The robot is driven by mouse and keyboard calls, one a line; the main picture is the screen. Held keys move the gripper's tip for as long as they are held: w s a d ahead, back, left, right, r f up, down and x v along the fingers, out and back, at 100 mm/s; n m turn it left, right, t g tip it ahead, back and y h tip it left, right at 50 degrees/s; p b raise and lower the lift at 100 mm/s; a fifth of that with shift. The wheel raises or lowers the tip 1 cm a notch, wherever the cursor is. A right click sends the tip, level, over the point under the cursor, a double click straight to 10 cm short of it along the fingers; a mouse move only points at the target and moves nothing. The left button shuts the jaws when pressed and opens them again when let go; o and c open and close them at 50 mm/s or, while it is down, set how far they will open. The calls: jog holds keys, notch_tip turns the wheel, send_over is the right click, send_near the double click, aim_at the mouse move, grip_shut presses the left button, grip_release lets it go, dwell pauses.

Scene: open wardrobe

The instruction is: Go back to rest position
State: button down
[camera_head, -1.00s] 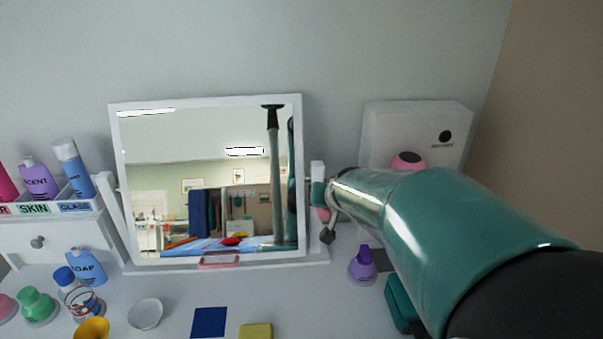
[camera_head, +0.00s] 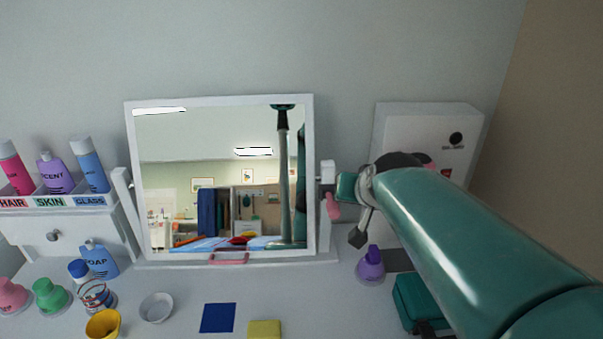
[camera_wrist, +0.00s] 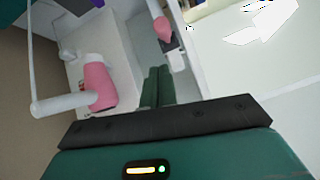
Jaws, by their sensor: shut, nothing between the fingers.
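My gripper (camera_head: 347,187) is at the end of my teal arm, just right of the mirror's right post in the head view, where it is small and partly hidden by the arm. In the wrist view its two teal fingers (camera_wrist: 157,86) lie side by side, shut and empty. A pink piece (camera_head: 332,205) shows by the mirror post, just below the gripper; whether they touch cannot be told. A larger pink object (camera_wrist: 100,82) is left of the fingers in the wrist view, apart from them.
A white-framed tilting mirror (camera_head: 129,180) stands on the white tabletop. A white box (camera_head: 400,125) is behind my arm. A purple bottle (camera_head: 370,264) and a teal case (camera_head: 415,300) sit below it. A labelled bottle rack (camera_head: 120,204) and several bottles are at left.

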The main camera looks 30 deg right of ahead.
dwell(0.4)
jog(key=s+a+f+n+g+y, duration=0.1)
jog(key=s+a+f+n, duration=0.1)
jog(key=a, duration=0.8)
jog(key=s+a+f+n+g+y, duration=0.2)
jog(key=s+a+n, duration=0.3)
jog(key=a, duration=0.6)
jog(key=shift+s+f+y, duration=0.3)
jog(key=shift+s+f, duration=0.4)
jog(key=shift+s, duration=0.15)
